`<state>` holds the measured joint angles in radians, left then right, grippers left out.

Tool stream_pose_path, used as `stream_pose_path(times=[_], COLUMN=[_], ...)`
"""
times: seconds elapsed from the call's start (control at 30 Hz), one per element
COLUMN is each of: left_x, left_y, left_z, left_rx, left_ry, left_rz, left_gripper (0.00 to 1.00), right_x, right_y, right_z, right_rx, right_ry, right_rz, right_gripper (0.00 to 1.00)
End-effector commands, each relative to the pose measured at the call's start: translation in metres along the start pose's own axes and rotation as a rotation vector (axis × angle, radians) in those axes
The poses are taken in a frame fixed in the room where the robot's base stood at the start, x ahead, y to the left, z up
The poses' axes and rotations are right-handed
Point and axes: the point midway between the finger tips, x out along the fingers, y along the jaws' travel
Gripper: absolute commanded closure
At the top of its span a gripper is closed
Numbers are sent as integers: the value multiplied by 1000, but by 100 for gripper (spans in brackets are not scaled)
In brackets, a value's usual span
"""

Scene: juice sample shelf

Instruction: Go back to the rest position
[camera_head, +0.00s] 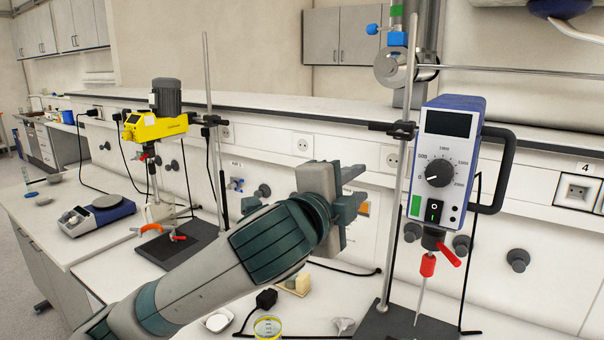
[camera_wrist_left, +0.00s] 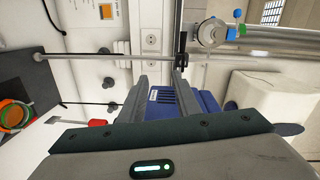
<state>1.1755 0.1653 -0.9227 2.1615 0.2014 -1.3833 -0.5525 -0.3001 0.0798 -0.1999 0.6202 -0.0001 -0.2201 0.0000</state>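My left arm reaches in from the lower left of the head view. My left gripper (camera_head: 356,188) is raised above the bench, left of the stand rod that carries a blue overhead stirrer (camera_head: 452,125). In the left wrist view its two fingers (camera_wrist_left: 157,82) are spread apart, with nothing held between them. The blue stirrer housing (camera_wrist_left: 205,103) shows beyond and between the fingers. In the head view a clear gap separates the gripper from the stand. My right gripper is in neither view.
A yellow stirrer (camera_head: 155,125) on a stand and a blue-grey scale (camera_head: 97,213) are at the left. A small white dish (camera_head: 217,320), a yellow-rimmed round item (camera_head: 268,328) and a black plug (camera_head: 266,299) lie below my arm. A long shelf ledge (camera_head: 270,113) runs behind.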

Motion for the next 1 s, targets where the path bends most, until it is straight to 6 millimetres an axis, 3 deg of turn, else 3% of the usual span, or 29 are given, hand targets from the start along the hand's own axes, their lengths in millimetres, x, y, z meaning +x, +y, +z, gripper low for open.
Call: stream_pose_path(times=[0.03, 0.27, 0.57, 0.77, 1.0], left_x=[0, -10, -40, -74, -132], left_y=[18, 91, 196, 269, 358], left_z=[9, 48, 98, 127, 156], left_rx=[-52, -299, -607, -798, -1007], left_ry=[-9, -71, -201, -316, -488], left_rz=[22, 109, 216, 283, 358], left_gripper=[70, 70, 70, 70, 70], right_x=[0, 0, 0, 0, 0], right_y=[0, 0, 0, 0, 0], right_z=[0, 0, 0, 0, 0], right_rx=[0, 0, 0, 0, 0], right_ry=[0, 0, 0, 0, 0], right_rz=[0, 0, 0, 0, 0], right_gripper=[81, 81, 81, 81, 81])
